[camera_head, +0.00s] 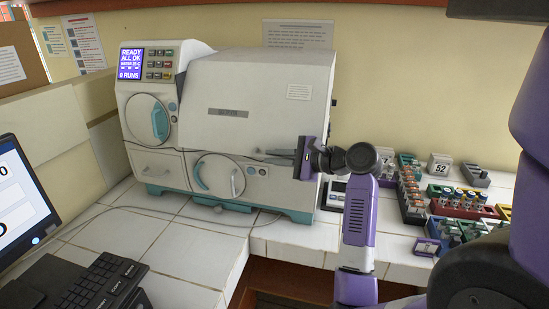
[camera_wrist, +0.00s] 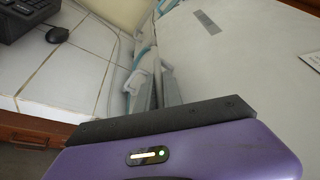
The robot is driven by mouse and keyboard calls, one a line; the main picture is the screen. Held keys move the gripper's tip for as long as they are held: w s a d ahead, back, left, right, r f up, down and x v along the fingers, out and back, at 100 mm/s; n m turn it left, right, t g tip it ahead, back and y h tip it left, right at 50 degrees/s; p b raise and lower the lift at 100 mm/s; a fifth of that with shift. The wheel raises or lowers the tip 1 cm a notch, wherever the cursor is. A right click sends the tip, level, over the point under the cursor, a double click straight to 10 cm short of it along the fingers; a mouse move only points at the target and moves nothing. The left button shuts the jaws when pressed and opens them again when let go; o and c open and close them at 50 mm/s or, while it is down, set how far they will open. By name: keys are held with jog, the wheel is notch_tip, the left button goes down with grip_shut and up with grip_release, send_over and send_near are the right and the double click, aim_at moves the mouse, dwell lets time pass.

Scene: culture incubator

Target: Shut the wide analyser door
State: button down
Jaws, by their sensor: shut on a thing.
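The white analyser (camera_head: 150,165) stands on the tiled bench. Its wide door (camera_head: 235,110) is the large pale panel with a grey name plate, upper right on the front. In the wrist view the wide door (camera_wrist: 240,60) fills the right side, with the plate near the top. My gripper (camera_head: 280,156) reaches in from the right at the door's lower edge, its fingers pointing left. It is shut at that edge; the exact grip is hidden. The wrist view shows the narrow fingers (camera_wrist: 157,92) close to the door.
Below are a round teal-handled hatch (camera_head: 218,176) and a small drawer (camera_head: 158,168). Racks of vials (camera_head: 463,203) crowd the bench to the right of my arm. A keyboard (camera_head: 95,285) and monitor (camera_head: 22,195) stand at the left front. The tiles before the analyser are clear except for a cable.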

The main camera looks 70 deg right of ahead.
jog(key=d+f+n+b, duration=0.1)
jog(key=d+f, duration=0.1)
jog(key=shift+d+f+h+b, duration=0.1)
jog(key=shift+d+h+b, duration=0.2)
jog(key=shift+d+b, duration=0.05)
jog(key=c, duration=1.5)
grip_release()
jog(key=shift+d, duration=0.1)
jog(key=shift+w, duration=0.1)
jog(key=shift+b+v, duration=0.45)
jog(key=shift+v, duration=3.55)
